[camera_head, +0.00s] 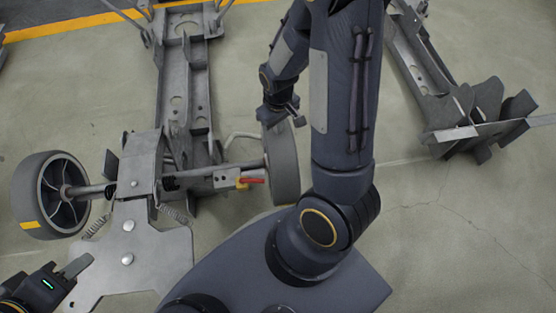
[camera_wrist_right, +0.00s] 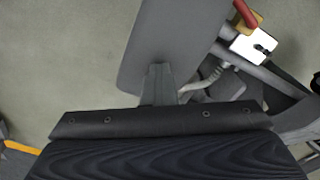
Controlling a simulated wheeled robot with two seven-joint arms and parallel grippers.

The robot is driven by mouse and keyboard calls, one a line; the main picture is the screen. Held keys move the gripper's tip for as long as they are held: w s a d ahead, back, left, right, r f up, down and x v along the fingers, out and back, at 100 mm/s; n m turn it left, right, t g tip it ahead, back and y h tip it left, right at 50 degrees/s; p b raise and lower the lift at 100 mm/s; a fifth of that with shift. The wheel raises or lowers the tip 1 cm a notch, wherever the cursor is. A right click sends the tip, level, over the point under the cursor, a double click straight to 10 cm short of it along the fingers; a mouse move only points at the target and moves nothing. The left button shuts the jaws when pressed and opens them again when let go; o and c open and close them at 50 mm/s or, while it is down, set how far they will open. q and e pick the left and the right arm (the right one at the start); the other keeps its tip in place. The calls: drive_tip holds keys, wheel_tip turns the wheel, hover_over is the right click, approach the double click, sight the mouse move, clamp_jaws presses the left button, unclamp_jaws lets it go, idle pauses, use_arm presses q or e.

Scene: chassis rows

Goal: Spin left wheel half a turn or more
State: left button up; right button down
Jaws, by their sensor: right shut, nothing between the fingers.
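The chassis (camera_head: 185,100) has one wheel at each end of its near axle. The picture-left wheel (camera_head: 50,195) shows dark spokes, a grey tyre and a yellow patch at its lower left. The picture-right wheel (camera_head: 284,165) is seen nearly edge-on, partly behind my right arm. My right gripper (camera_head: 290,115) is at the top of that wheel, shut and empty. In the right wrist view its fingers (camera_wrist_right: 158,85) overlap the grey tyre (camera_wrist_right: 170,40); contact is unclear. My left gripper (camera_head: 72,270) is at the lower left, below the picture-left wheel; its opening is unclear.
A red handle (camera_head: 252,180) and a pale box (camera_head: 225,180) sit on the axle beside the picture-right wheel. A flat metal plate (camera_head: 140,255) extends towards me. Another chassis (camera_head: 450,110) stands at the right. Floor (camera_head: 440,230) is clear at the lower right.

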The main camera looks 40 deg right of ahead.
drive_tip(key=s+a+r+p, duration=0.3)
drive_tip(key=s+a+p, duration=0.3)
drive_tip(key=s, duration=0.7)
drive_tip(key=w+d, duration=0.2)
drive_tip(key=w, duration=0.3)
drive_tip(key=w+d+b, duration=0.1)
drive_tip(key=w+d, duration=0.2)
drive_tip(key=w, duration=0.3)
drive_tip(key=w+d, duration=0.3)
drive_tip(key=w, duration=0.2)
drive_tip(key=shift+w+r, duration=0.1)
drive_tip(key=shift+w, duration=0.15)
drive_tip(key=shift+b, duration=0.3)
